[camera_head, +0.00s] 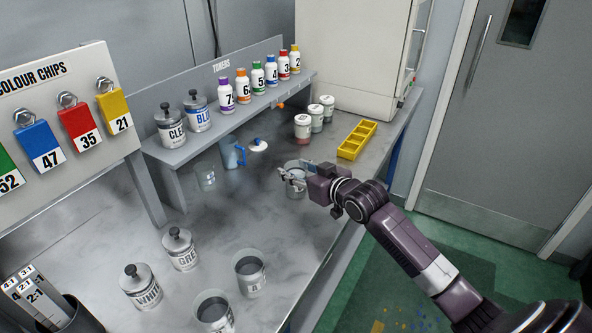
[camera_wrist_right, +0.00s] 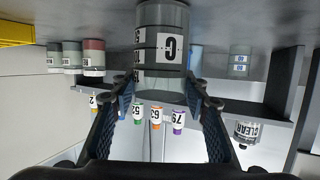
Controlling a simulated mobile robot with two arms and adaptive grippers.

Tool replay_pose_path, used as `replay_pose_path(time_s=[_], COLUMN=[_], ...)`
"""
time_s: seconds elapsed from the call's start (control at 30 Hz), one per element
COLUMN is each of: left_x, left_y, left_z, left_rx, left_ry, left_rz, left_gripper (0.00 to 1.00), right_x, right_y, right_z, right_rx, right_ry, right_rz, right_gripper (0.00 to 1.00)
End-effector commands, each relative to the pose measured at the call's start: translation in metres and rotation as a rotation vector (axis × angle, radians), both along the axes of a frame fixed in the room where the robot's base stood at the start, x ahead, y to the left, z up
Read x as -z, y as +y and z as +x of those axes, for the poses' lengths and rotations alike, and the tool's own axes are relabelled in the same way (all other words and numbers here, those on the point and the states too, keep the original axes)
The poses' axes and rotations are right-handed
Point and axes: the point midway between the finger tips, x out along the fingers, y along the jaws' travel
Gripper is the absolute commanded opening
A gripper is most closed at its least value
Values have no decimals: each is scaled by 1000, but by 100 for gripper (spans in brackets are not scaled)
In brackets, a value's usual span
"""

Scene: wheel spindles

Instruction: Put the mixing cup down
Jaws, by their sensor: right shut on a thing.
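The mixing cup (camera_head: 296,192) is a grey, see-through cup near the right end of the bench. In the right wrist view, which is upside down, the cup (camera_wrist_right: 163,50) carries a white label with a "C". My right gripper (camera_head: 291,176) is shut on the cup's side, with a finger on either side of it in the right wrist view (camera_wrist_right: 163,95). The cup looks upright. I cannot tell whether its base touches the bench. My left gripper is not in view.
A yellow tray (camera_head: 358,140) and several small jars (camera_head: 302,127) stand behind the cup. The middle bench (camera_head: 240,215) is clear.

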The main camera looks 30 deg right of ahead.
Motion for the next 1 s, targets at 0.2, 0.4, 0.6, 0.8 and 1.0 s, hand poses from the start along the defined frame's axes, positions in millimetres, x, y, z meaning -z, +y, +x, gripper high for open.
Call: replay_pose_path(time_s=[0.2,0.4,0.6,0.8,1.0], left_x=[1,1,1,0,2], left_y=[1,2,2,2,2], left_z=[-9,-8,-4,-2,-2], left_rx=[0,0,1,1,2], left_ry=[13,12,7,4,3], left_rz=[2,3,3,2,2], left_gripper=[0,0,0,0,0], right_x=[0,3,3,1,-2], right_y=[0,0,0,0,-2], right_z=[0,0,0,0,-17], right_rx=[-1,0,0,0,-1], right_ry=[-5,-2,-2,-2,0], right_rz=[-1,-1,-1,-1,-3], right_gripper=[12,47,60,60,60])
